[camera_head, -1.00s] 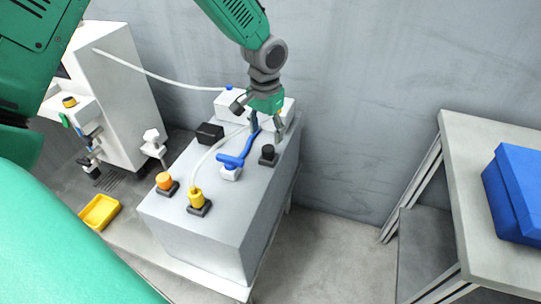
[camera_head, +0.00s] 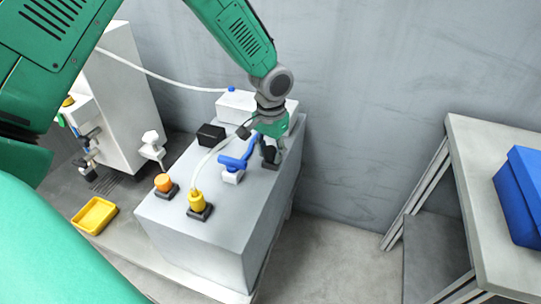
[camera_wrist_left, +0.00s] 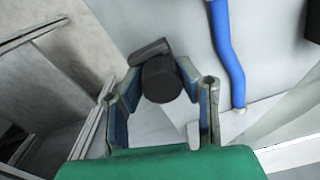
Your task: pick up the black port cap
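The black port cap (camera_head: 270,154) stands on its dark square base on top of the grey box (camera_head: 225,225), near the box's right edge. My left gripper (camera_head: 267,148) is over the cap, pointing down, and its fingers partly hide it. In the left wrist view the black cap (camera_wrist_left: 162,82) sits between the two spread fingers, close to both tips. I see no clear grip on it. My right gripper is not in view.
A blue handle (camera_head: 238,162) is just left of the gripper. A yellow cap (camera_head: 197,201), an orange cap (camera_head: 163,182) and a black block (camera_head: 210,136) share the box top. A white box (camera_head: 235,104) stands behind. A table (camera_head: 480,205) is at the right.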

